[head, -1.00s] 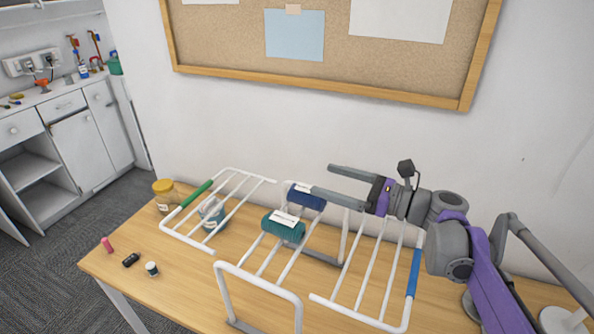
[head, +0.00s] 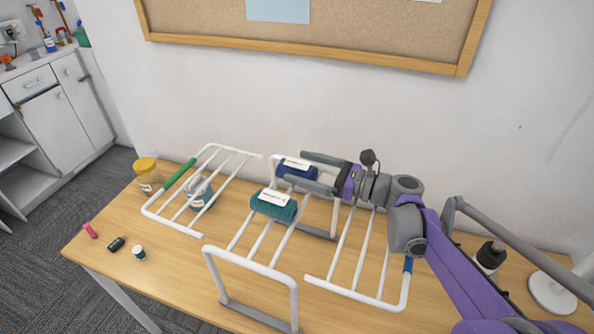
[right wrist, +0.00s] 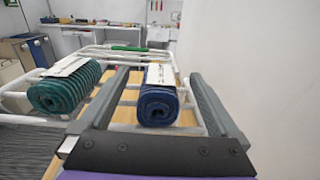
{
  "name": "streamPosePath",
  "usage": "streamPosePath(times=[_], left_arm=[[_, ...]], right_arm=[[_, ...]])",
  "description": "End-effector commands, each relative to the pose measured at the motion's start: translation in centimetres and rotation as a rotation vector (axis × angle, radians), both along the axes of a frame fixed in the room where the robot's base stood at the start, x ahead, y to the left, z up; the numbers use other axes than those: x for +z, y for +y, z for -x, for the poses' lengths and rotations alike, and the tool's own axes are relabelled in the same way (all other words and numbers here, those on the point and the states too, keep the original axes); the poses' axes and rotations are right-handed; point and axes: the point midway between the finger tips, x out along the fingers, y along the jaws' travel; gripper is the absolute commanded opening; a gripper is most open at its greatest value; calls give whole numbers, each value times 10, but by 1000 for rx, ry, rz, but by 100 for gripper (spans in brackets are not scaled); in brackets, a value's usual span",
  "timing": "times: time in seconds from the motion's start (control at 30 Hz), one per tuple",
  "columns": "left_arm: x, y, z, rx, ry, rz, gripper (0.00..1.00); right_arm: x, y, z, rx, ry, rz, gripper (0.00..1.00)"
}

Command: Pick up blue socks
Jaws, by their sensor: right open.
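The blue socks (head: 290,172) are a rolled navy bundle with a white label, resting on the bars of a white drying rack (head: 248,263). In the right wrist view the blue socks (right wrist: 159,106) lie between my two fingers, with gaps on both sides. My right gripper (head: 297,167) is open, reaching in from the right with a finger on either side of the roll. The near finger hides part of it. My left gripper is not in view.
A green sock roll (head: 273,206) lies on the rack just in front of the blue one. A yellow-lidded jar (head: 148,176) and small items stand on the table's left. The wall and corkboard (head: 310,25) are close behind. A black bottle (head: 490,257) stands at right.

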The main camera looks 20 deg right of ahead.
Motion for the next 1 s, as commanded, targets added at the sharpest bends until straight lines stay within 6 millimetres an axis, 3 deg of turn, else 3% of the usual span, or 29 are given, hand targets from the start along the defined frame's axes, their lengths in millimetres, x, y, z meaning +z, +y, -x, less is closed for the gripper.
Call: streamPosePath(times=[0.4, 0.67, 1.0], left_arm=[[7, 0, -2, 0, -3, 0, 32], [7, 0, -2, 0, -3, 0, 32], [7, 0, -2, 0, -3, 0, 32]], right_arm=[[1, 36, -29, 1, -1, 1, 98], [0, 39, -32, -1, 0, 0, 98], [0, 38, -31, -1, 0, 0, 40]])
